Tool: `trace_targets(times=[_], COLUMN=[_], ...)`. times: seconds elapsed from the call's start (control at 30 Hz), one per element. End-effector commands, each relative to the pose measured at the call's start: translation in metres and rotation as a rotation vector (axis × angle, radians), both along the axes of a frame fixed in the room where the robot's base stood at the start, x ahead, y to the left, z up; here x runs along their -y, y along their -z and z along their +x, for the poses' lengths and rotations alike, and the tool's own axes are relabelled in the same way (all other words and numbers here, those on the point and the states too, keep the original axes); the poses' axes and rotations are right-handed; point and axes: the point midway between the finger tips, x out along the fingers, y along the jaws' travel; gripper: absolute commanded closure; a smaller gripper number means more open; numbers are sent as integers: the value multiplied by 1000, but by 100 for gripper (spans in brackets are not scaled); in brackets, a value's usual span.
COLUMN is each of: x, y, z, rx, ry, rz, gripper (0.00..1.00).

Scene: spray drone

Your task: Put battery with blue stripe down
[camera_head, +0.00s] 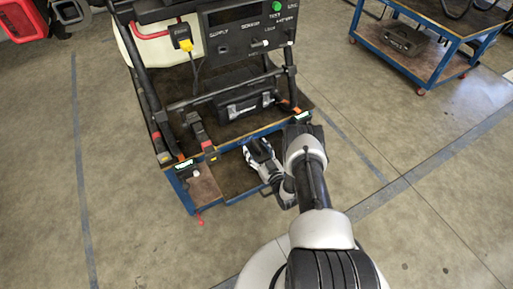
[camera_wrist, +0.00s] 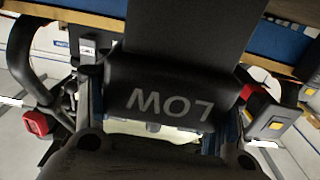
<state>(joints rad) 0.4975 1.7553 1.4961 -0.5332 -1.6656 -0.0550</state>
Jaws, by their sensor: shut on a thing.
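My gripper (camera_head: 258,160) is low at the blue-framed cart, by its lower shelf (camera_head: 235,178), partly hidden behind my arm in the head view. In the wrist view it is shut on a black battery (camera_wrist: 170,102). The battery carries the grey word LOW, which reads upside down. Its blue stripe cannot be made out. The battery is not clearly visible in the head view, so I cannot tell whether it touches the shelf.
The cart's top holds a black case (camera_head: 246,98), a control panel (camera_head: 250,32) and a dark tubular frame. A red-handled item (camera_wrist: 38,122) shows at left in the wrist view. Another blue cart (camera_head: 440,48) stands at the upper right. The floor between is clear.

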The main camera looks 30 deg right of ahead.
Motion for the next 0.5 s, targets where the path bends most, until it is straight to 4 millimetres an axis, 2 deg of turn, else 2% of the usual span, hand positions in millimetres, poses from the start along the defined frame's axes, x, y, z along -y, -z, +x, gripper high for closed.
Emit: trace_targets(times=[0.03,0.27,0.3,0.5], x=[1,1,0,0], y=[-4,-2,1,1], z=[2,2,0,0], rx=[9,8,1,0], ry=[0,0,0,0], rz=[-2,-3,-1,-1], gripper=[100,100,37,24])
